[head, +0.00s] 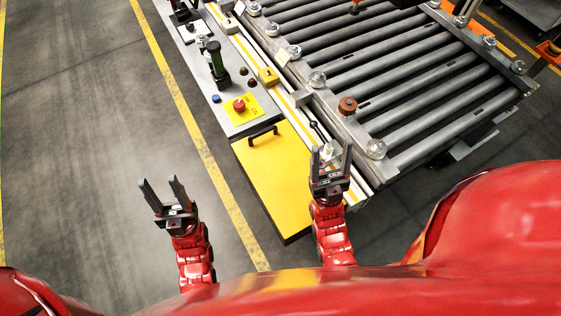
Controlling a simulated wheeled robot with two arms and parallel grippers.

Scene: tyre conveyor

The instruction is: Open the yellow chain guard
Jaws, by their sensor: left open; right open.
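The yellow chain guard (277,178) is a flat yellow panel at the near end of the grey console, left of the conveyor. It looks closed. Its dark handle (263,135) is at its far edge. My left gripper (162,188) is open and empty over the floor, left of the guard and apart from it. My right gripper (331,155) is open, with its fingers pointing away from me. It appears over the guard's right edge and the conveyor's near left corner, and hides part of them. I cannot tell its height above them.
The grey console (209,88) carries a red emergency button (239,104) on a yellow plate and a green-and-black lever (217,62). The roller conveyor (390,75) lies to the right, with a brown knob (347,106) at its edge. The floor at left is clear, with a yellow line (185,110).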

